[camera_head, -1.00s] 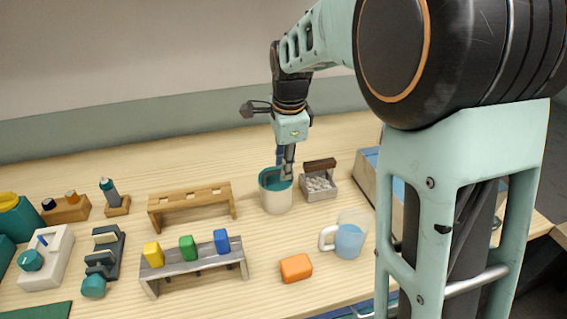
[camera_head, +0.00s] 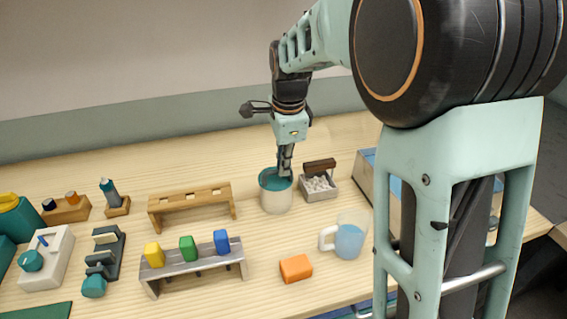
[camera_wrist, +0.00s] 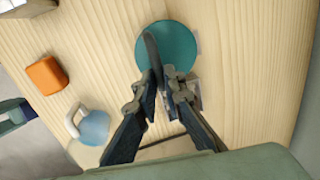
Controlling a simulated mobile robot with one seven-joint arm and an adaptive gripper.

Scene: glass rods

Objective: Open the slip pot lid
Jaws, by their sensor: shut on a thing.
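The slip pot (camera_head: 276,200) is a cream cylinder standing upright on the wooden bench. Its round teal lid (camera_head: 270,182) sits at the pot's top and shows as a teal disc in the wrist view (camera_wrist: 177,45). My gripper (camera_head: 284,173) points down over the right part of the lid. In the wrist view its fingers (camera_wrist: 161,76) are close together at the lid, shut on its handle.
A grey box of pale pieces (camera_head: 320,187) with a brown block stands close right of the pot. A wooden rack (camera_head: 192,195) is to the left. A jug of blue liquid (camera_head: 349,240) and an orange block (camera_head: 296,268) are in front.

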